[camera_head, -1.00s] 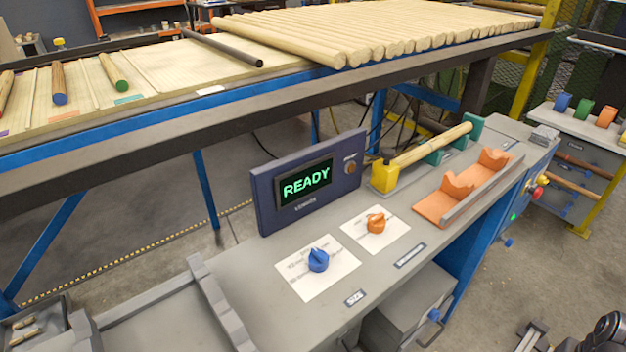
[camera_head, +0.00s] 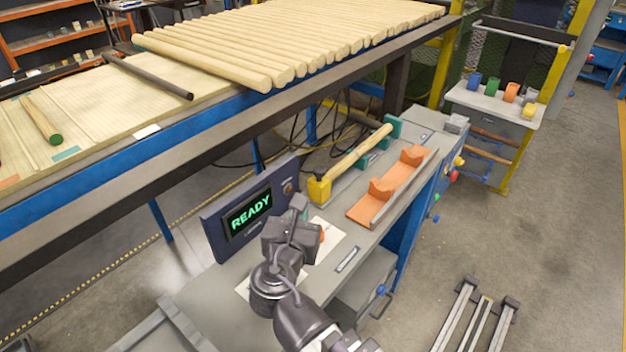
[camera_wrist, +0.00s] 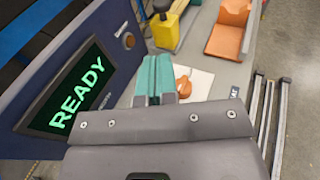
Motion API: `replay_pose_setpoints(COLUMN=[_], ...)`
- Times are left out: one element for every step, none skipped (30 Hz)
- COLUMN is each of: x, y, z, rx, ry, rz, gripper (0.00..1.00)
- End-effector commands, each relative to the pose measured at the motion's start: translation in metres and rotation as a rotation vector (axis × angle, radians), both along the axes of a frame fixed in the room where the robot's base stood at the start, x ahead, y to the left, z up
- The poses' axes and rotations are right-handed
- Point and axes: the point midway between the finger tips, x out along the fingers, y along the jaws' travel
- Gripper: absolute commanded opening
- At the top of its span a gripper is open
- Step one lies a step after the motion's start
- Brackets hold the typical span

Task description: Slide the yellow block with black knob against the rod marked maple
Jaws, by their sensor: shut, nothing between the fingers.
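The yellow block (camera_head: 319,189) stands at the near left end of a pale wooden rod (camera_head: 358,151) on the grey bench. No maple marking is legible. My gripper (camera_head: 302,208) is over the bench beside the display, short of the block. In the wrist view its teal fingers (camera_wrist: 154,66) are together and empty, pointing toward the block.
The READY display (camera_head: 250,212) stands close left of my gripper. An orange cradle (camera_head: 385,190) lies right of the rod, and a teal support (camera_head: 394,130) is at its far end. Several rods (camera_head: 290,40) lie on the rack behind.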

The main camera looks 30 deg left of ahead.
Motion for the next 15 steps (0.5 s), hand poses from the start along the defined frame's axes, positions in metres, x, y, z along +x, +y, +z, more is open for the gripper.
replay_pose_setpoints(x=[0.004,0.007,0.012,0.016,0.021,0.029,0.035,0.042,0.05,0.057,0.063,0.071,0.078,0.084,0.092], y=[0.001,0.002,0.004,0.005,0.007,0.009,0.011,0.013,0.016,0.018,0.02,0.022,0.024,0.026,0.029], z=[-0.002,-0.002,-0.003,-0.004,-0.005,-0.007,-0.008,-0.009,-0.01,-0.011,-0.012,-0.014,-0.015,-0.016,-0.017], rx=[0.0,0.0,0.001,0.001,0.002,0.002,0.002,0.002,0.002,0.003,0.003,0.003,0.003,0.003,0.003], ry=[0.001,0.001,0.001,0.001,0.003,0.003,0.003,0.003,0.004,0.004,0.004,0.004,0.003,0.003,0.003], rz=[-0.002,-0.003,-0.004,-0.004,-0.004,-0.005,-0.005,-0.007,-0.007,-0.007,-0.007,-0.007,-0.007,-0.007,-0.007], gripper=[0.0,0.0,0.0,0.0,0.0,0.0,0.0,0.0,0.0,0.0,0.0,0.0,0.0,0.0,0.0])
